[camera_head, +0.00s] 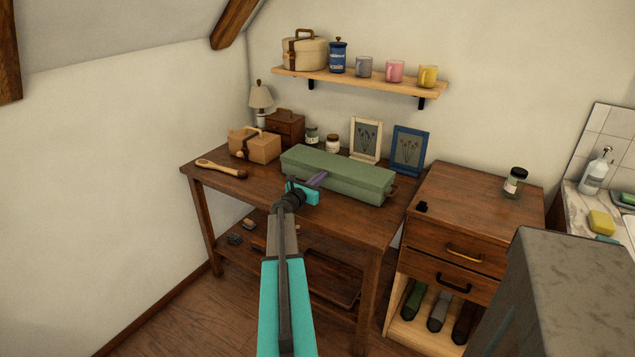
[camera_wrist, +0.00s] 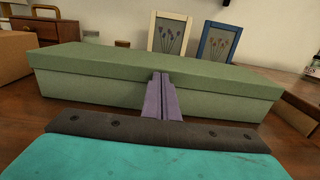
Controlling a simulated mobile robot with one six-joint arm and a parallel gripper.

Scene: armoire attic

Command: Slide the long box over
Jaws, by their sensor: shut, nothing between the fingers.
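The long box (camera_head: 345,175) is green with a lid and lies on the wooden table (camera_head: 215,176), across its middle and right part. In the wrist view the long box (camera_wrist: 80,84) spans most of the picture. My gripper (camera_head: 318,179) is at the front side of the box, left of its middle in the head view. Its purple fingers are shut with nothing between them. In the wrist view my gripper (camera_wrist: 161,82) is in front of the box's front face, with its tips close to the lid edge. I cannot tell whether they touch the box.
A tan box (camera_head: 254,146) and a brush (camera_head: 220,169) are on the table's left. Two jars and two picture frames (camera_head: 365,140) stand behind the long box.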

